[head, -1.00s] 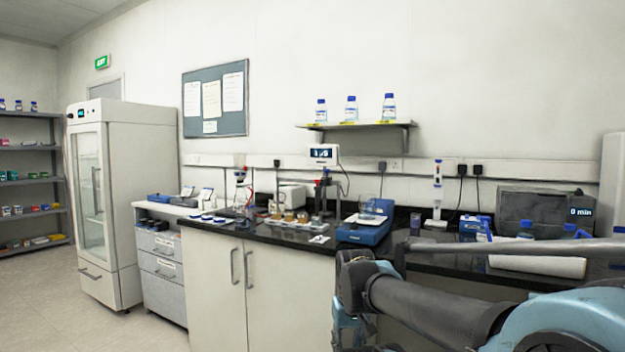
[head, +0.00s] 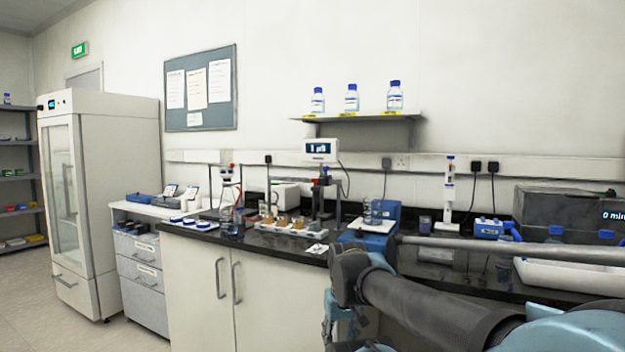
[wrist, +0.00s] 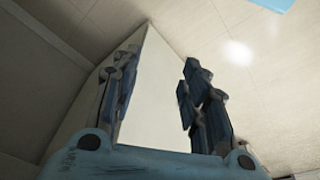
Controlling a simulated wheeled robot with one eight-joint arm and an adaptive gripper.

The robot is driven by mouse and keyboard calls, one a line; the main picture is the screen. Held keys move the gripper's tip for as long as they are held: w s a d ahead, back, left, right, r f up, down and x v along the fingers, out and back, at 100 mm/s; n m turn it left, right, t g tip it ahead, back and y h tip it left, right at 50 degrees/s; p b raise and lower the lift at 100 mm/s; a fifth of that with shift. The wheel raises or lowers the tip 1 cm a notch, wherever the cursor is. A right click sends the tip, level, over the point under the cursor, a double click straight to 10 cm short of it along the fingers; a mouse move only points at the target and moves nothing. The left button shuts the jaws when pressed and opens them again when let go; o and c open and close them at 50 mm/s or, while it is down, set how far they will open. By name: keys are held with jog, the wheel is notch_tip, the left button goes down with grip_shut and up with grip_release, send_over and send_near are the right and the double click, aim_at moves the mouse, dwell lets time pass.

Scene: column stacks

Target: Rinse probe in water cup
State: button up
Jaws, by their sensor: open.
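A meter with a lit display (head: 320,150) stands above the bench at the back, with a dark stand and clamp (head: 322,185) below it. The probe itself is too small to make out.
The black bench top (head: 270,240) is crowded along the back. A white pipette stand (head: 447,195) and a dark box with a display (head: 570,222) stand on the right. A tall white fridge (head: 105,190) is at left. Floor is clear at lower left. My arm covers the lower right.

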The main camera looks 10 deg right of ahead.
jog(key=w+a+r+m+h, duration=0.15)
jog(key=w+r+m, duration=0.25)
jog(key=w+r, duration=1.15)
jog(key=w+a+r+m+h, duration=0.15)
jog(key=w+r+m, duration=0.25)
jog(key=w+r, duration=1.15)
jog(key=w+a+r+m+h, duration=0.1)
jog(key=w+a+r+m, duration=0.25)
jog(key=w+r, duration=1.25)
jog(key=s+d+f, duration=0.1)
jog(key=d+f, duration=0.1)
jog(key=f, duration=0.1)
jog(key=s+d+f, duration=0.1)
jog(key=d+f, duration=0.1)
jog(key=f, duration=0.1)
jog(key=s+d+f, duration=0.1)
jog(key=d+f, duration=0.1)
jog(key=f, duration=0.1)
jog(key=shift+s+d+f, duration=0.15)
jog(key=shift+s+d, duration=0.05)
